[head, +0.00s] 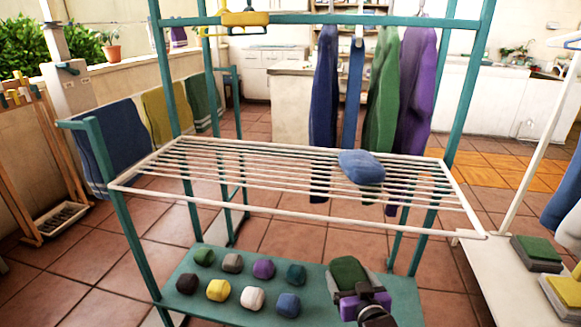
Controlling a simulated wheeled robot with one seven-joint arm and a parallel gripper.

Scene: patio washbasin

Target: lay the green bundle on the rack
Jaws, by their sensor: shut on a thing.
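My gripper (352,286) is low at the front right, over the teal lower shelf (318,272), and is shut on a dark green bundle (348,271). Its fingers are partly hidden behind the bundle and my wrist; I cannot tell whether the bundle touches the shelf. The white wire rack (300,216) spans the teal frame above the shelf. A blue bundle (361,167) lies on the rack's right half, and the rest of the rack is bare. Another, smaller green bundle (204,256) sits at the shelf's back left.
Several other bundles, among them a yellow one (218,290) and a purple one (264,268), stand in two rows on the shelf. Clothes (383,95) hang behind the rack from the top bar (300,19). A white table (490,285) with folded cloths stands at right.

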